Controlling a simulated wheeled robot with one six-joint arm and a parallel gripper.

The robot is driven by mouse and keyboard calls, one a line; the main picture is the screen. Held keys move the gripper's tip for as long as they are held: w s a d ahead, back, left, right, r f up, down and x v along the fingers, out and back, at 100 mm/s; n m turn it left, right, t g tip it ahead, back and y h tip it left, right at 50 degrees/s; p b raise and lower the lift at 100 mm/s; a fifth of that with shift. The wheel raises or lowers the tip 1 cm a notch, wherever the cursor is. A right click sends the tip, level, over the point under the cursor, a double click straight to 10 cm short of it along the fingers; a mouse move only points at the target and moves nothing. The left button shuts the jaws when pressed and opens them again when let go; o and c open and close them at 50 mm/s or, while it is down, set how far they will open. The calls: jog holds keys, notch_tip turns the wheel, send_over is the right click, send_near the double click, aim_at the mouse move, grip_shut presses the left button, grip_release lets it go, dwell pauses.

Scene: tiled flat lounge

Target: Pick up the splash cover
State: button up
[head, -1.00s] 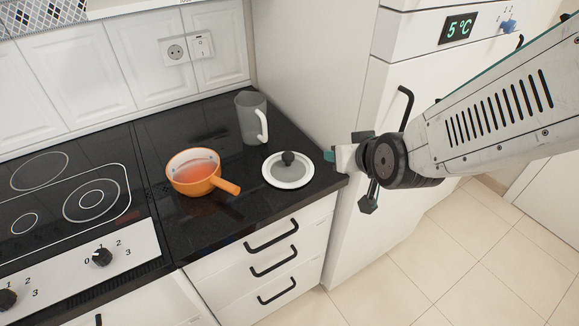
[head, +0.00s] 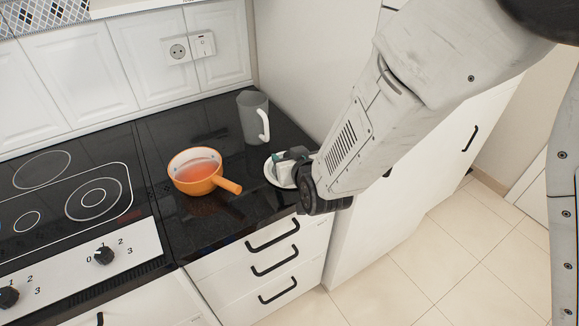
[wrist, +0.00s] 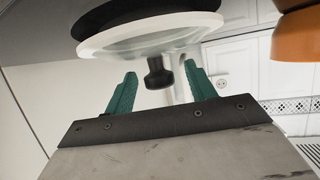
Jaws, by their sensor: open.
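The splash cover (head: 271,178) is a round lid with a white rim and a black knob, lying flat on the black counter. In the head view my gripper covers its right part and its knob. In the wrist view, which is upside down, the splash cover (wrist: 112,43) shows at the top with its knob (wrist: 158,74) pointing down in the picture. My gripper (head: 288,158) is low over the cover. In the wrist view my gripper (wrist: 158,82) has its teal fingers apart, one on each side of the knob, with visible gaps. It holds nothing.
An orange pan (head: 196,182) with reddish contents stands left of the cover, its handle pointing toward the cover's front. A grey jug (head: 252,118) stands just behind. A cooktop (head: 65,195) lies at the left. The counter's front edge and drawer handles are close below.

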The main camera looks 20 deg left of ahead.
jog(key=shift+w+a+f, duration=0.1)
jog(key=shift+w, duration=0.05)
jog(key=c, duration=1)
jog(key=shift+c, duration=0.2)
